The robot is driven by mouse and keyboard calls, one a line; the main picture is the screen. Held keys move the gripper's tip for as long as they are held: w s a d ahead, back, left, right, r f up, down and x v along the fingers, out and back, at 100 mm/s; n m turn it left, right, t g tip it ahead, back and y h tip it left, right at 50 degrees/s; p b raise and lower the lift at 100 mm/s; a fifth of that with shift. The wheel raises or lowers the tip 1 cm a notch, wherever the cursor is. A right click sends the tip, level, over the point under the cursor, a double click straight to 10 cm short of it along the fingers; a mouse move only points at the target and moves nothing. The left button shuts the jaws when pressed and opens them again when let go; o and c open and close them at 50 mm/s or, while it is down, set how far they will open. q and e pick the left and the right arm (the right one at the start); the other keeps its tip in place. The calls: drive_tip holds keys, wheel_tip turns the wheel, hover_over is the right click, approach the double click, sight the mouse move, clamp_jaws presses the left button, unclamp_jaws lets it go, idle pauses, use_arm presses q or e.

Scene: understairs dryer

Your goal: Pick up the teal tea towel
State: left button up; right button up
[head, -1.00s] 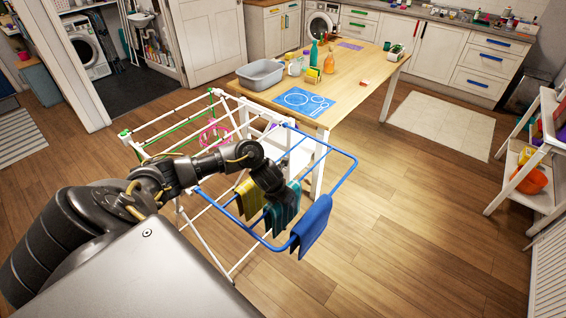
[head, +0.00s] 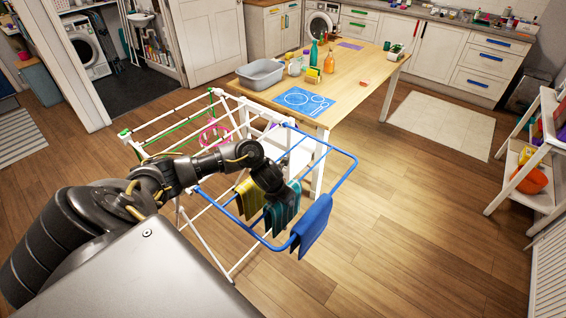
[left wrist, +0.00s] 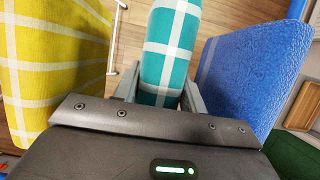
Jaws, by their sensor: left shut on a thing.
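The teal tea towel (head: 283,213) hangs on the blue rail of the drying rack (head: 330,188), between a yellow towel and a blue towel. In the left wrist view the teal towel (left wrist: 168,50), with white checks, lies between the fingers of my left gripper (left wrist: 158,95). The gripper is shut on it. In the head view my left gripper (head: 276,192) is at the towel's upper part and hides some of it. My right gripper is not in view.
The yellow checked towel (head: 249,197) and the blue towel (head: 313,225) hang close on either side. A wooden table (head: 345,90) with a grey basin (head: 260,74) stands behind the rack.

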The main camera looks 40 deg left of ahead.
use_arm(q)
drive_tip(key=shift+r+p, duration=0.45)
drive_tip(key=shift+p, duration=0.05)
wheel_tip(320, 180, up, 9)
drive_tip(key=shift+w+r+p, duration=0.1)
drive_tip(key=shift+r+p, duration=0.1)
drive_tip(key=shift+p, duration=0.25)
wheel_tip(320, 180, up, 8)
drive_tip(key=p, duration=0.3)
drive_tip(key=shift+r, duration=0.1)
